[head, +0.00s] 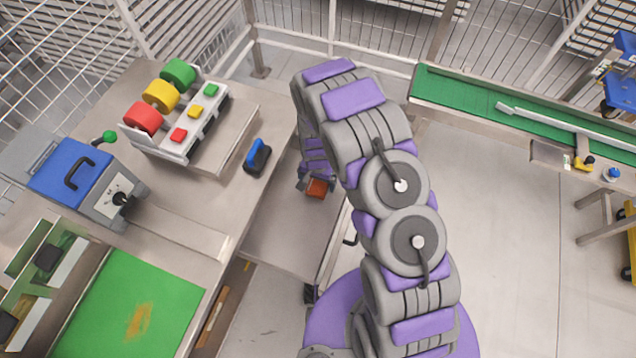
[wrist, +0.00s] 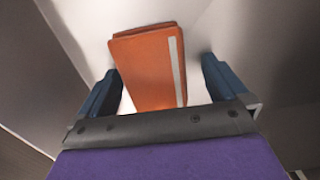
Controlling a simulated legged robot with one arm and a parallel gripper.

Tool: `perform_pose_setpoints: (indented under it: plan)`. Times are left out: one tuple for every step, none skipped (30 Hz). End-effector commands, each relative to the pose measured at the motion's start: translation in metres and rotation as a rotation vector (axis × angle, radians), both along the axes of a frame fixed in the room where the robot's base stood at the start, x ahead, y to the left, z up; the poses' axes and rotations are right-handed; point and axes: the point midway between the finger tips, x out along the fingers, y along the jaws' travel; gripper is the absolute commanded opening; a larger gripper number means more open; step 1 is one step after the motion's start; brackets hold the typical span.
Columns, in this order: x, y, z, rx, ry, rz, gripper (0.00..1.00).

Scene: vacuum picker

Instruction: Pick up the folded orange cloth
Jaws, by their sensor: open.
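The folded orange cloth (wrist: 146,70) has a pale stripe along its right side in the wrist view. It lies on a light grey surface between the two dark blue fingers of my gripper (wrist: 155,88). The fingers are open, one on each side of the cloth, with a gap visible on both sides. The near end of the cloth is hidden behind the gripper's dark edge. In the head view the cloth (head: 317,188) is a small orange patch on the low grey shelf or cart (head: 290,240), beside my gripper (head: 312,183), and my arm covers part of that area.
A green conveyor (head: 480,105) stands at right. Mesh fencing lines the back. Open floor (head: 510,260) lies to the right.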

Motion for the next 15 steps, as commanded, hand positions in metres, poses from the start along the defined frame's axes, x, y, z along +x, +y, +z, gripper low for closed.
perform_pose_setpoints:
  plan:
    - [0.0001, -0.0011, 0.0006, 0.001, 0.000, -0.001, 1.00]
    - [0.0001, -0.0014, 0.0010, 0.002, -0.001, -0.001, 1.00]
    - [0.0001, -0.0017, 0.0013, 0.002, -0.001, -0.001, 1.00]
    - [0.0002, -0.0024, 0.0015, 0.003, 0.000, -0.001, 1.00]
    - [0.0002, -0.0033, 0.0017, 0.004, 0.000, -0.001, 0.99]
    - [0.0002, -0.0042, 0.0019, 0.005, 0.000, -0.001, 0.95]
    - [0.0002, -0.0048, 0.0021, 0.006, 0.000, -0.001, 0.92]
    - [0.0001, -0.0052, 0.0022, 0.008, 0.000, -0.001, 0.89]
    - [0.0001, -0.0056, 0.0022, 0.008, 0.000, -0.002, 0.86]
    - [0.0001, -0.0056, 0.0022, 0.008, 0.000, -0.001, 0.83]
    - [0.0001, -0.0053, 0.0022, 0.008, 0.000, -0.001, 0.80]
    - [0.0002, -0.0048, 0.0021, 0.006, 0.000, -0.002, 0.76]
    - [0.0001, -0.0043, 0.0019, 0.005, 0.000, -0.001, 0.73]
    - [0.0001, -0.0036, 0.0018, 0.004, 0.001, -0.001, 0.70]
    - [0.0001, -0.0027, 0.0016, 0.003, 0.000, -0.001, 0.67]
